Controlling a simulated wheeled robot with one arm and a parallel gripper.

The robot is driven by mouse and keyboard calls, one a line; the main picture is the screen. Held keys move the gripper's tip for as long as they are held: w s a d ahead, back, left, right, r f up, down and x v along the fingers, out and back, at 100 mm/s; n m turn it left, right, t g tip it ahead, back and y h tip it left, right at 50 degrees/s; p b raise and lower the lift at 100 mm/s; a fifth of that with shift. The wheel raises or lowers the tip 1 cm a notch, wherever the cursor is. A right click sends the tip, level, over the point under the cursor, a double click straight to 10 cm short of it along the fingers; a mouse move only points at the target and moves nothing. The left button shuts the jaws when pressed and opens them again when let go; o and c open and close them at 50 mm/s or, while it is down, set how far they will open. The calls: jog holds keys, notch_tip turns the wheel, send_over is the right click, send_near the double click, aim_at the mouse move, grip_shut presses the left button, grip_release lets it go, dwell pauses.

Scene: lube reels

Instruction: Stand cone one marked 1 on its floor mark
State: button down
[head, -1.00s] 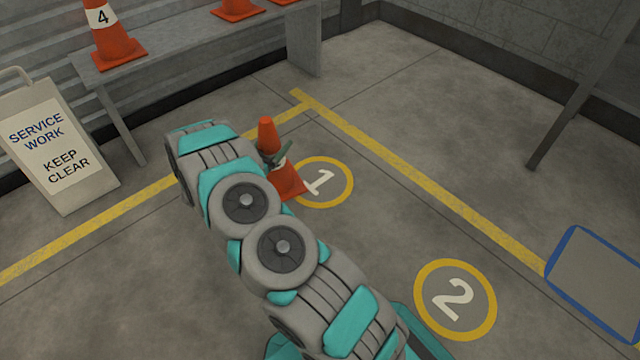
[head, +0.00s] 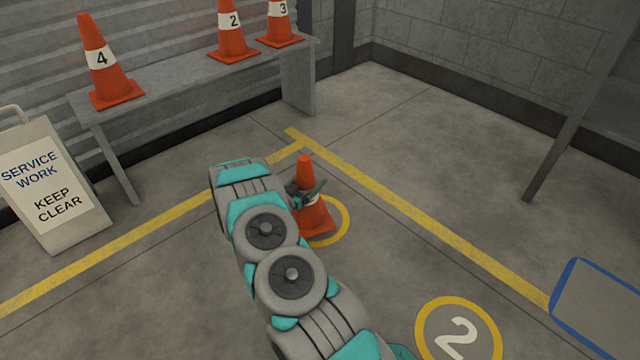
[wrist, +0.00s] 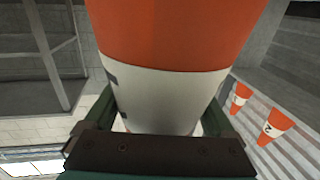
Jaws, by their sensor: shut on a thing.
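The orange cone (head: 313,215) with a white band is upright in the head view, over the left part of a yellow floor ring (head: 344,226). The ring's number is hidden behind the cone; it read 1 earlier. My gripper (head: 308,192) is shut around the cone's white band. The cone (wrist: 165,100) fills the middle of the wrist view between the two fingers; only the edge of a dark marking shows on its band. I cannot tell whether the cone's base touches the floor.
Cones marked 4 (head: 103,65), 2 (head: 233,35) and 3 (head: 280,22) stand on a grey bench (head: 180,78). A service sign (head: 50,190) stands at left. Ring 2 (head: 458,332) is at front right, near a blue-edged panel (head: 610,305). Yellow lines cross the floor.

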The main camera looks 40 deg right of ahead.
jog(key=d+f, duration=0.4)
jog(key=shift+w+d+b, duration=0.4)
jog(key=shift+w+b, duration=0.05)
dwell(0.4)
grip_release()
jog(key=shift+f, duration=0.1)
